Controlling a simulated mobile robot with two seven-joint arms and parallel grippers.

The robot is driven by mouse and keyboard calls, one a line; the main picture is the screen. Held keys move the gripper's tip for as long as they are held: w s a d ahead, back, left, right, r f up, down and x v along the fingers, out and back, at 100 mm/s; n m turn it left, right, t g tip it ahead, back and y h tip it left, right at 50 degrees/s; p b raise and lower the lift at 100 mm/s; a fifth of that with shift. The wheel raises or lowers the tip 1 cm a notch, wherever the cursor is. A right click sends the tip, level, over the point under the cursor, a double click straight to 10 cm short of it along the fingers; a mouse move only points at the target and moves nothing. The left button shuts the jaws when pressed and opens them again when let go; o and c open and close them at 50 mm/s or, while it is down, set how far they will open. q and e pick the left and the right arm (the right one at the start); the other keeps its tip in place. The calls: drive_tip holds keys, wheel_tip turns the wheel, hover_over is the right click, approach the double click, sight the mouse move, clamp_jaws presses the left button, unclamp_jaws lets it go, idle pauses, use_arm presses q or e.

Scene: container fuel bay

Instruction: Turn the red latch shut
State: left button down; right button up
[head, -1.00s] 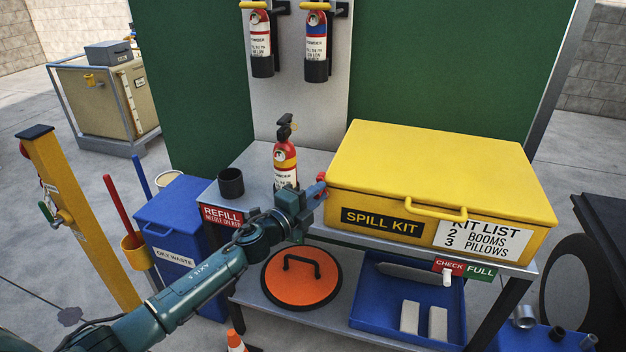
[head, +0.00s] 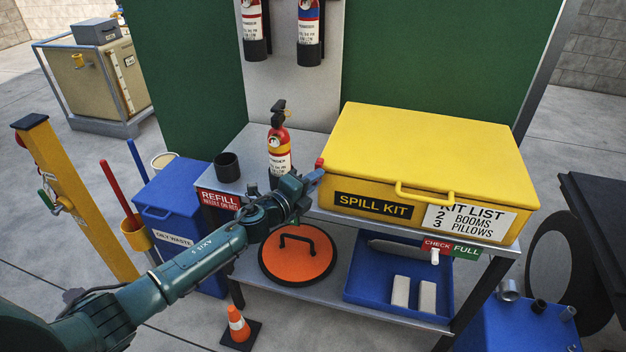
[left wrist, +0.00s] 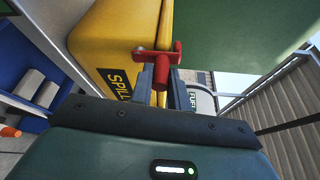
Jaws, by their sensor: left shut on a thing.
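The red latch (left wrist: 144,55) sits on the left end of the yellow spill kit box (head: 424,145). In the left wrist view its crossbar lies across the box's lid seam, and a round red knob points toward the camera. In the head view only a bit of red latch (head: 319,162) shows above the gripper. My left gripper (head: 316,177) reaches the box's left end. In the left wrist view its fingers (left wrist: 163,92) are shut on the latch's knob, one on each side. My right gripper is in neither view.
The box stands on a grey shelf (head: 345,218). A fire extinguisher (head: 279,150) and a black cup (head: 227,167) stand to the left of my left gripper. Below are an orange lid (head: 297,262) and a blue tray (head: 362,285). A traffic cone (head: 238,325) stands on the floor.

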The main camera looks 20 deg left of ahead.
use_arm(q)
drive_tip(key=c, duration=1.3)
unclamp_jaws()
drive_tip(key=shift+c, duration=0.2)
drive_tip(key=shift+s, duration=0.1)
drive_tip(key=v, duration=1.3)
drive_tip(key=s+d+f+n+g+y, duration=0.1)
drive_tip(key=s+d+f+n+g, duration=0.1)
drive_tip(key=s+f+n, duration=0.5)
drive_tip(key=s+d+f+n+g+y+p, duration=0.1)
drive_tip(key=s+d+f+n, duration=0.4)
drive_tip(key=s+n, duration=1)
wheel_tip(320, 180, down, 2)
drive_tip(key=shift+g+y, duration=0.8)
drive_tip(key=shift+g, duration=0.2)
